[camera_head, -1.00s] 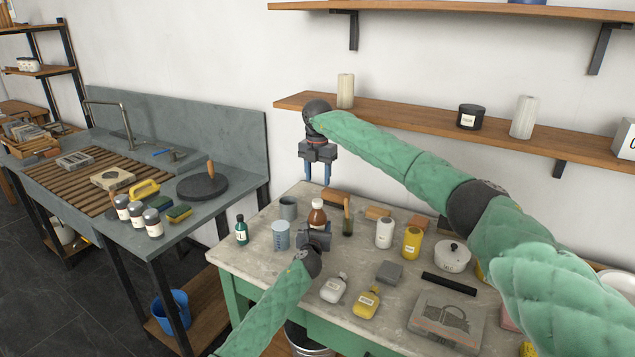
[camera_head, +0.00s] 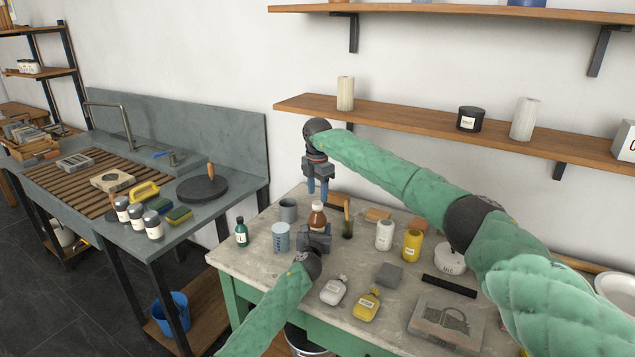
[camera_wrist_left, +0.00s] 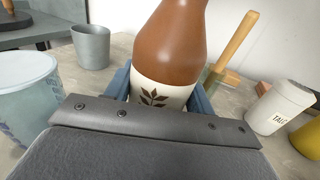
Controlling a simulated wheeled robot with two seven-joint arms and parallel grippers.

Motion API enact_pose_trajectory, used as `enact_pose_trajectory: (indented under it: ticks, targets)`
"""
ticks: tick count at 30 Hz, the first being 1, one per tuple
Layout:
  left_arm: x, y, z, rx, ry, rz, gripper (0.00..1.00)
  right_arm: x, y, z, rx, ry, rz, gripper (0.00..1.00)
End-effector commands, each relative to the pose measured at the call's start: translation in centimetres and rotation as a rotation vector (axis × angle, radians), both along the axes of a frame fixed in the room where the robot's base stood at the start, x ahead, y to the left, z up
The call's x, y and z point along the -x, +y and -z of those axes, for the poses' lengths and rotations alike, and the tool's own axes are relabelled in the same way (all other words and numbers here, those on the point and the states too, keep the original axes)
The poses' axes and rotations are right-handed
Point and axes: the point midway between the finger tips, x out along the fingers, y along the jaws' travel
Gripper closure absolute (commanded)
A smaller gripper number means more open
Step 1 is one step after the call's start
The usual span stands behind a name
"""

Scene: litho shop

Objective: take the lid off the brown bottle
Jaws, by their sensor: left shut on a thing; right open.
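The brown bottle (camera_head: 316,219) stands upright on the table, with a white lid (camera_head: 317,205) on its top. In the left wrist view the bottle (camera_wrist_left: 172,50) fills the middle, with a pale leaf label. My left gripper (camera_head: 315,232) is shut on the bottle's lower body, its blue fingers on either side of the label. My right gripper (camera_head: 318,188) is open and empty, pointing down just above the lid. Its fingertips are close to the lid; I cannot tell whether they touch it.
A grey cup (camera_head: 288,210), a blue beaker (camera_head: 280,237) and a green bottle (camera_head: 241,233) stand left of the brown bottle. A brush in a dark jar (camera_head: 347,226) is close on its right. White (camera_head: 384,235) and yellow (camera_head: 412,244) containers stand farther right.

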Motion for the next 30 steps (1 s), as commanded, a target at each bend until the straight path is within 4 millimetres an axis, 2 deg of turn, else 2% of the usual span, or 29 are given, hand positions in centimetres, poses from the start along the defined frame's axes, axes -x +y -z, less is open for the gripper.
enact_pose_trajectory:
  ticks: [6, 17, 24, 30]
  targets:
    - [0.0, 0.0, 0.0, 0.000, 0.000, 0.000, 1.00, 0.0, 0.0, 2.7, -0.001, 0.001, 0.000, 0.51]
    - [0.0, 0.0, 0.0, 0.000, 0.000, 0.000, 1.00, 0.0, 0.0, 3.4, -0.001, -0.001, -0.001, 0.51]
    - [0.0, 0.0, 0.0, 0.000, 0.000, 0.000, 1.00, 0.0, 0.0, 3.4, -0.001, -0.001, -0.001, 0.97]
    - [0.0, 0.0, 0.0, 0.000, 0.000, 0.000, 1.00, 0.0, 0.0, 3.3, -0.001, -0.001, -0.016, 0.97]
